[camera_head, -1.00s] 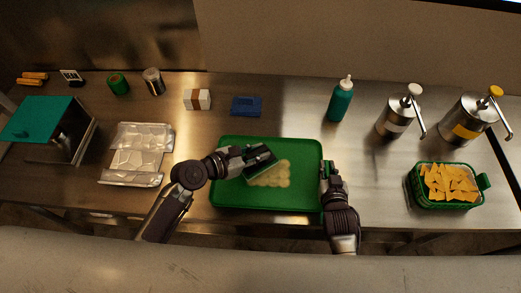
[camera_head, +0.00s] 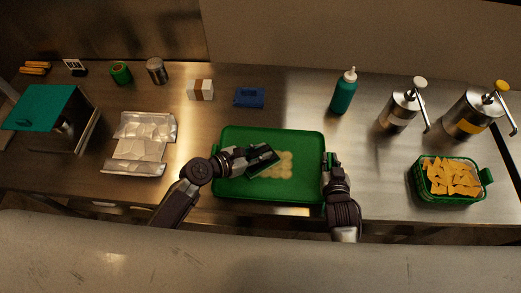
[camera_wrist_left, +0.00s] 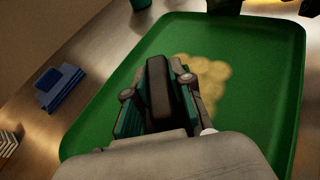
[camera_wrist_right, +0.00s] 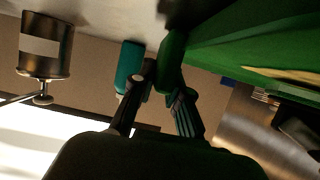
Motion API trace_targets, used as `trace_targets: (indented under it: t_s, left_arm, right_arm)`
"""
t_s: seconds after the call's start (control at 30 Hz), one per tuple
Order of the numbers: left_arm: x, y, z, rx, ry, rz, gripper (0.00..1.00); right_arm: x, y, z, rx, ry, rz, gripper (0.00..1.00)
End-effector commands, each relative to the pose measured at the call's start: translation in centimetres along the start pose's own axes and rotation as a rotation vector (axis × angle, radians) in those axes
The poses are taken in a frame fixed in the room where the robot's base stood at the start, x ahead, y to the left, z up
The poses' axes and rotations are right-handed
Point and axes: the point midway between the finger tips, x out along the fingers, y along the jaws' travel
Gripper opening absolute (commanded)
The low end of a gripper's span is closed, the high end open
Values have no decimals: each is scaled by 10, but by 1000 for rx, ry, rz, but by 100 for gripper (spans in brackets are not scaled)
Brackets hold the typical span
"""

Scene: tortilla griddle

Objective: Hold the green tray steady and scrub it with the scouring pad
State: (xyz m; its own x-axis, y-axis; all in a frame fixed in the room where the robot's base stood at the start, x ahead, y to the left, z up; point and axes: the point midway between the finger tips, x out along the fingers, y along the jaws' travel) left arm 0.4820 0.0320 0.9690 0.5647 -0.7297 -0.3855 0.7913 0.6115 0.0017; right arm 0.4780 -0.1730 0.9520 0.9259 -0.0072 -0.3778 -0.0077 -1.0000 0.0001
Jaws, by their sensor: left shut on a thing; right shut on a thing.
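The green tray (camera_head: 305,145) lies flat on the steel counter, with a pale yellowish patch of residue (camera_head: 283,165) near its middle.
A blue block (camera_head: 249,97) and a white box with a brown band (camera_head: 200,90) stand behind the tray. A teal bottle (camera_head: 343,92), two pump dispensers (camera_head: 400,107) and a green basket of chips (camera_head: 449,182) are to the right. A foil-like tray (camera_head: 140,145) lies left.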

Motion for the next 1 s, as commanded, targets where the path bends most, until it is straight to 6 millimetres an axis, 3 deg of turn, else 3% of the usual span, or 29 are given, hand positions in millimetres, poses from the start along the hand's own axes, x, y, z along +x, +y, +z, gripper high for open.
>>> trace_targets:
  t_s: [0.03, 1.0]
  left_arm:
    - [0, 0, 0, 0, -1, 0, 0]
    - [5, 0, -12, 0, 0, 0, 0]
  right_arm:
    - [-1, 0, 9, 0, -20, 1, 0]
    - [-1, 0, 9, 0, -20, 1, 0]
